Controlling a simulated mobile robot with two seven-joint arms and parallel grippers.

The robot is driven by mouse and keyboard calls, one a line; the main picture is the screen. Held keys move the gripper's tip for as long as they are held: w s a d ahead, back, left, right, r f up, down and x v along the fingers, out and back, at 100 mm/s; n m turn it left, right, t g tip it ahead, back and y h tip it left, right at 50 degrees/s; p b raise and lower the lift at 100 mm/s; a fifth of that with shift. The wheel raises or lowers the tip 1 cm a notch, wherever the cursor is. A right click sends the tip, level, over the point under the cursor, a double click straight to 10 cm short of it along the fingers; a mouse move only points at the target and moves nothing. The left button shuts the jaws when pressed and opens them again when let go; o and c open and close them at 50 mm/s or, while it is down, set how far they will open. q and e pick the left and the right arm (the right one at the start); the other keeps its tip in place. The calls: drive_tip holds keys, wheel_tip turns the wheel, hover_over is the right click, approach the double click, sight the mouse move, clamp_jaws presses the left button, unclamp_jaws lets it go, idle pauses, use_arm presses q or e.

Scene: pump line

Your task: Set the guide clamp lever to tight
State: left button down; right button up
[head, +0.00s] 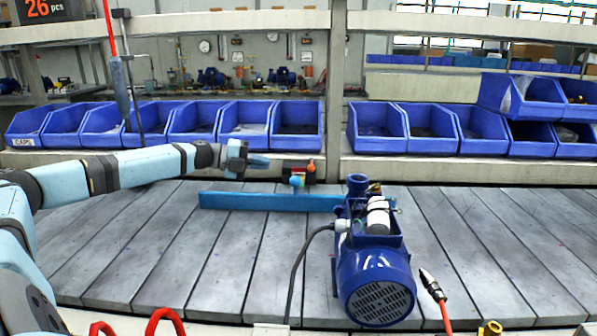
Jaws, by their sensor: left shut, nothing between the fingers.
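The guide clamp is a small dark block (300,173) behind the blue guide rail (265,202), on the far side of the slatted line. An orange-red knob (311,166) shows at its right and a light blue ball (296,181) at its front. I cannot tell which of these is the lever's handle, or its setting. My left gripper (266,163) comes in from the left, shut and empty. Its fingertips point right, just left of the clamp, with a small gap in the picture. My right gripper is not in view.
A blue pump (375,265) with a black cable stands on the slats (140,250) right of the rail. A tool with a red cord (432,286) is right of it. Blue bins (296,125) line the shelf behind. A dark tool (121,85) hangs above my left arm.

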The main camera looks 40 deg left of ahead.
sight(311, 164)
use_arm(q)
drive_tip(key=b+x, duration=0.1)
drive_tip(key=x, duration=0.8)
drive_tip(key=shift+w+d+f+b, duration=0.1)
drive_tip(key=shift+w+d+b, duration=0.25)
drive_tip(key=shift+w, duration=0.25)
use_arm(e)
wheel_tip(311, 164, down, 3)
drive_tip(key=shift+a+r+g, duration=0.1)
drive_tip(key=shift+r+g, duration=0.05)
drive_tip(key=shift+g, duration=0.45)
